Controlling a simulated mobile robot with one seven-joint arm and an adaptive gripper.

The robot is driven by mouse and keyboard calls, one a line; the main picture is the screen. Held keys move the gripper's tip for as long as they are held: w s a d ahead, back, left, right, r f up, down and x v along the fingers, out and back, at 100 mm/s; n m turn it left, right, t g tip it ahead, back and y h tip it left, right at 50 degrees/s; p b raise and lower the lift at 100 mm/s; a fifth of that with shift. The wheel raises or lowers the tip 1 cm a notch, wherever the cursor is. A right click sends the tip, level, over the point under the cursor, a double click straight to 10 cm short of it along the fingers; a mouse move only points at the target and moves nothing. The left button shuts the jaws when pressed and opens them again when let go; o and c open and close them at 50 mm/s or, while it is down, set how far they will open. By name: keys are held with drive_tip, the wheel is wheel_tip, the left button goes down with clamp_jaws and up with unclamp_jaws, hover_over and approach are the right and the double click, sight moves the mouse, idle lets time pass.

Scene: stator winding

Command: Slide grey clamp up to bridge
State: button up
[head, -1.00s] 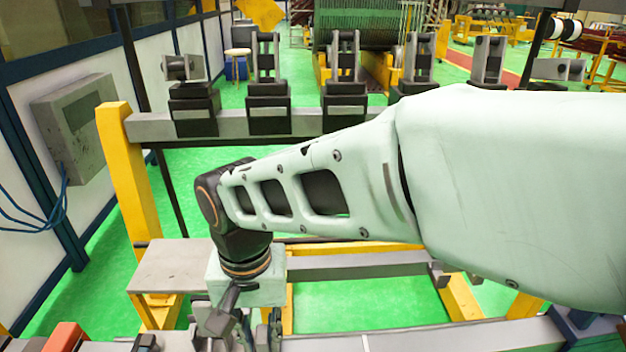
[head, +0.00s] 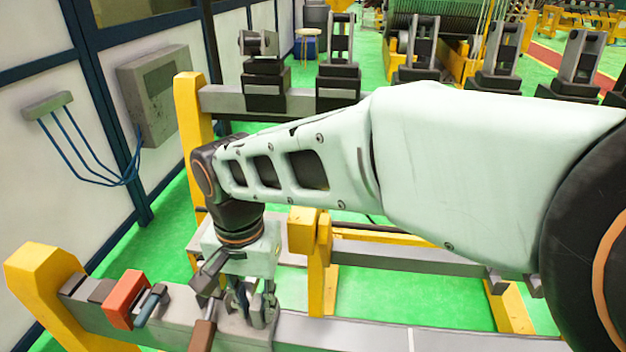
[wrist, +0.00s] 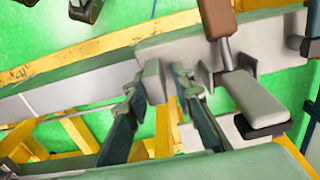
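My gripper (head: 255,305) points down over the front rail (head: 345,332). In the wrist view its two fingers (wrist: 160,92) are apart, on either side of an upright grey plate (wrist: 155,82), with narrow gaps visible. This plate looks like part of the grey clamp, but I cannot be sure. Beside the right finger are a grey block with a dark underside (wrist: 256,98) and a brown handle (wrist: 214,18). The brown handle also shows in the head view (head: 203,335). Which part is the bridge is unclear; a red-orange block (head: 125,298) sits left on the rail.
A yellow post (head: 45,285) stands at the rail's left end. A second yellow post (head: 312,235) rises just behind my gripper. A back beam (head: 225,100) carries several dark clamp stands. The rail to the right looks clear.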

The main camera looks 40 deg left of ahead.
sight(238, 317)
drive_tip(key=shift+s+a+f, duration=0.1)
drive_tip(key=shift+s+a, duration=0.75)
drive_tip(key=shift+a, duration=0.25)
drive_tip(key=shift+s+a+p, duration=0.3)
drive_tip(key=shift+a+p, duration=0.05)
drive_tip(key=shift+a, duration=0.05)
drive_tip(key=shift+w+d, duration=0.15)
drive_tip(key=shift+d, duration=0.1)
drive_tip(key=shift+o, duration=0.5)
drive_tip(key=shift+o, duration=0.8)
wheel_tip(238, 317, up, 10)
drive_tip(key=p, duration=0.7)
drive_tip(key=shift+p, duration=0.35)
